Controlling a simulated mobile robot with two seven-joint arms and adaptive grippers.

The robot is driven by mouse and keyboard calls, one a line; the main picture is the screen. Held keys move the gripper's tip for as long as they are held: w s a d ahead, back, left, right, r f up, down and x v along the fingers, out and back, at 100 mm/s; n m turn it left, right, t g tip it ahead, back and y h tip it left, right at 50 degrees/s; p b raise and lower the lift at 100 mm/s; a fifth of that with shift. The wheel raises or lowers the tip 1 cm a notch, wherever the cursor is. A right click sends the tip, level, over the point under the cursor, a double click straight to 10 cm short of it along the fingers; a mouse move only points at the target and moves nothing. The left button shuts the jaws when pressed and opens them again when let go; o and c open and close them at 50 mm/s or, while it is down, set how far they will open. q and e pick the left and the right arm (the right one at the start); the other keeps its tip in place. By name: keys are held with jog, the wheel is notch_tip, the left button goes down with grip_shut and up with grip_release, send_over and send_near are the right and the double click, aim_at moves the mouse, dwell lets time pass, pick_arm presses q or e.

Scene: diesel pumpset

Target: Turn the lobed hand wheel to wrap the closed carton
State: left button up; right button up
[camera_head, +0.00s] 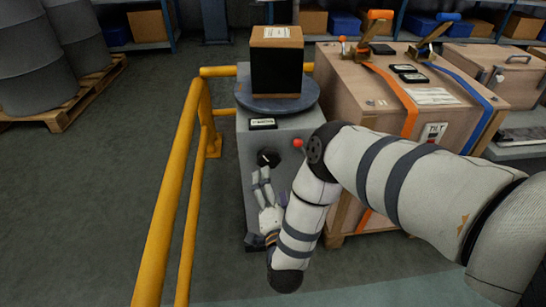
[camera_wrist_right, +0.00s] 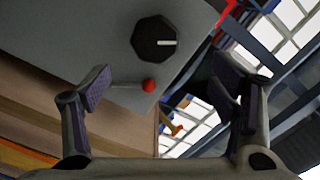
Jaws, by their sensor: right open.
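The lobed hand wheel (camera_head: 268,157) is black and sits on the front of a grey machine cabinet (camera_head: 226,163). In the right wrist view the hand wheel (camera_wrist_right: 153,38) has a white mark and lies beyond the fingertips. The closed carton (camera_head: 276,66) has a brown top with a label and dark sides. It stands on a round grey turntable (camera_head: 245,98) on the cabinet. My right gripper (camera_head: 261,178) is open, just below the hand wheel in the head view. Its fingers are spread apart and empty in the right wrist view (camera_wrist_right: 163,88). My left gripper is out of view.
A red-knobbed lever (camera_head: 298,143) sticks out right of the hand wheel; the right wrist view shows its red ball (camera_wrist_right: 149,85) between the fingers. A yellow rail (camera_head: 177,170) stands left. A strapped wooden crate (camera_head: 345,90) stands right.

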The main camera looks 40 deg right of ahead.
aim_at(270, 161)
jog(key=b+x, duration=0.1)
jog(key=x, duration=0.4)
jog(key=b+x, duration=0.1)
jog(key=x, duration=0.5)
jog(key=shift+w+d+f, duration=0.1)
jog(key=shift+d+f, duration=0.1)
jog(key=shift+d, duration=0.1)
jog(key=c, duration=1.2)
